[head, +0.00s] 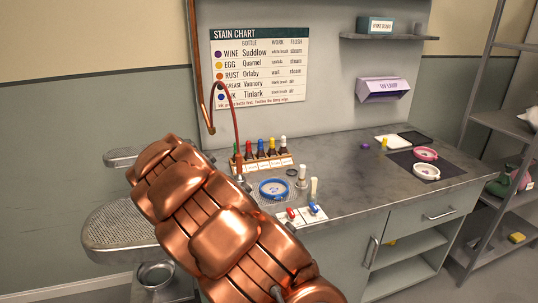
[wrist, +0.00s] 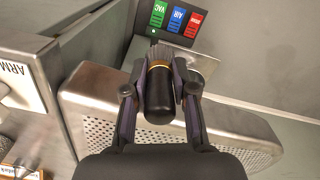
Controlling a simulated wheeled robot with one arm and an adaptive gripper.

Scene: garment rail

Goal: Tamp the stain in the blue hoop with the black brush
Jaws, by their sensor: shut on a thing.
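The blue hoop (head: 261,192) lies on the grey counter in the head view, just right of my copper arm. I cannot make out the stain inside it at this size. In the wrist view my gripper (wrist: 159,82) is shut on the black brush (wrist: 158,98), a dark handle with a gold band and dark bristles. The brush points away from the wrist, over a perforated metal board. The hoop does not show in the wrist view. My arm hides the gripper and the brush in the head view.
Several coloured bottles (head: 264,152) stand in a rack behind the hoop. Upright white-handled tools (head: 302,172) stand to its right. A perforated board (head: 118,232) juts out at left. A pink hoop (head: 425,153) and a white hoop (head: 426,172) lie far right; the counter between is mostly clear.

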